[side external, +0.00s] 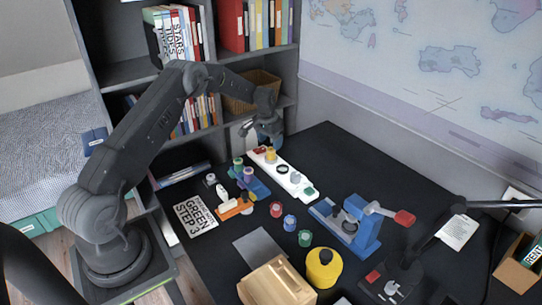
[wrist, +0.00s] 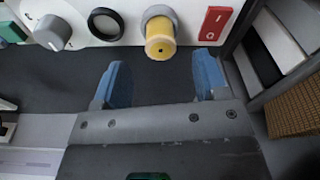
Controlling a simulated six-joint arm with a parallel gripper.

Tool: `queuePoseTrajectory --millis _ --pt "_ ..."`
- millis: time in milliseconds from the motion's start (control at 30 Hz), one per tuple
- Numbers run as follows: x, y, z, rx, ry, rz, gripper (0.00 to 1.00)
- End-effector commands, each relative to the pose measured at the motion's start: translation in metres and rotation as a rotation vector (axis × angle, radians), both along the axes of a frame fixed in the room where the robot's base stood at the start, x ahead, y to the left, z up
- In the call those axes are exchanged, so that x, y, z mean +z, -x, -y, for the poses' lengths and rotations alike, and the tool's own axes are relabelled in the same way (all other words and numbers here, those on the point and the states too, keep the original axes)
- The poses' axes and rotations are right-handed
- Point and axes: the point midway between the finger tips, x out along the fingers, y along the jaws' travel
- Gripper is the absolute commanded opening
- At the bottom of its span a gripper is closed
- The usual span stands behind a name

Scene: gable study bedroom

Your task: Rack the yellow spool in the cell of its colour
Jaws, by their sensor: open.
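The yellow spool (side external: 270,155) stands on the white panel (side external: 294,182), near its far end. In the wrist view the yellow spool (wrist: 160,42) sits on a grey round seat, beside a red switch (wrist: 214,22). My gripper (wrist: 162,76) is open and empty, its two blue fingers apart. The spool lies just beyond the fingertips, roughly centred between them, and not gripped. In the side view my gripper (side external: 258,132) is over the panel's far end. I cannot make out a yellow cell.
Red (side external: 276,209), blue (side external: 289,223) and green (side external: 304,239) round pieces lie on the dark desk. A blue clamp-like device (side external: 352,230), yellow canister (side external: 324,268) and wooden block (side external: 276,284) stand nearer. A wicker basket (wrist: 294,108) is at right in the wrist view.

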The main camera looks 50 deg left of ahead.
Motion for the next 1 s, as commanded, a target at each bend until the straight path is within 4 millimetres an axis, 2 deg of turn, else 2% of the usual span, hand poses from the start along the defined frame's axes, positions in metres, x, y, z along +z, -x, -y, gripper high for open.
queuePoseTrajectory --millis 367,667,1000 --pt "-0.047 -0.006 -0.001 0.0 0.001 -0.001 0.66" --pt "-0.051 -0.007 -0.002 0.0 0.0 0.001 0.66" --pt "-0.051 -0.006 -0.002 0.0 0.0 0.0 0.35"
